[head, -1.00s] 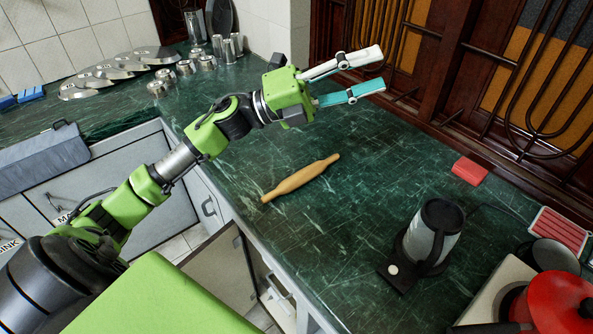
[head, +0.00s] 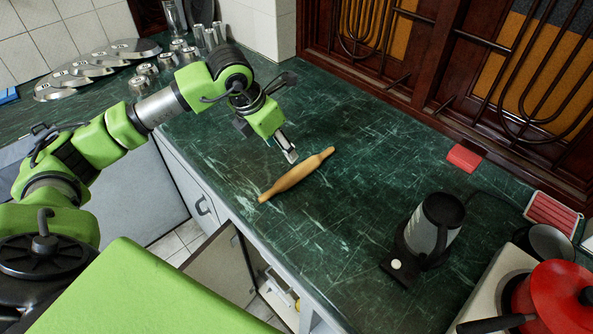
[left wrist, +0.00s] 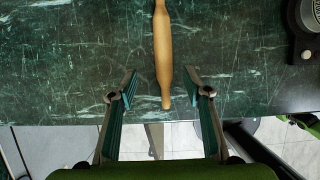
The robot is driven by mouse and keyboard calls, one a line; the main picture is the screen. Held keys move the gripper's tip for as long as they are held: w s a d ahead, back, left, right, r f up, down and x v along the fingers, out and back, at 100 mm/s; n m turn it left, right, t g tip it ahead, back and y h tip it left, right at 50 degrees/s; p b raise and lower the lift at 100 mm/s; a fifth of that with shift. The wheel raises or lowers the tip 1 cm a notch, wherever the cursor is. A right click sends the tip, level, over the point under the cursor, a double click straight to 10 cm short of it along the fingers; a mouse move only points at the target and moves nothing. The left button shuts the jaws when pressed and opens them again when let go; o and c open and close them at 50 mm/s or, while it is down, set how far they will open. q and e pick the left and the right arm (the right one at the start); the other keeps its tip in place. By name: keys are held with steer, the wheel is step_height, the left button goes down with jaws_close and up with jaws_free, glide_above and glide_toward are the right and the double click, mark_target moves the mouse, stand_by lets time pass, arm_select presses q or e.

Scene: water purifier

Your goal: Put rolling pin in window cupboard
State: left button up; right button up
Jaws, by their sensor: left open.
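The wooden rolling pin (head: 297,174) lies on the green counter (head: 330,240), slanting from lower left to upper right in the head view. My left gripper (head: 289,154) points down just above the pin's middle, from the upper left. In the left wrist view, my left gripper (left wrist: 161,74) is open and empty, with one finger on either side of the pin (left wrist: 163,45). The clearance above the pin is hard to judge. A lower cupboard door (head: 222,268) hangs open beneath the counter's front edge. Which cupboard is the window cupboard is unclear. My right gripper is not in view.
A kettle (head: 434,228) on its base stands right of the pin. A red block (head: 464,158) lies near the barred wooden windows (head: 480,60). A stove with a red pot (head: 555,300) is at lower right. Metal lids (head: 90,75) and cups stand at back left.

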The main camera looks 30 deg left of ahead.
arm_select(q)
steer(key=b, duration=0.4)
glide_toward(298, 169)
steer(key=x, duration=0.4)
steer(key=shift+a+f, duration=0.3)
steer(key=shift+f, duration=0.05)
steer(key=x, duration=0.2)
steer(key=b+x, duration=0.2)
steer(key=x, duration=0.1)
steer(key=shift+w+d+f, duration=0.15)
steer(key=shift+d+f, duration=0.05)
steer(key=shift+d, duration=0.1)
steer(key=shift+r, duration=0.1)
jaws_close()
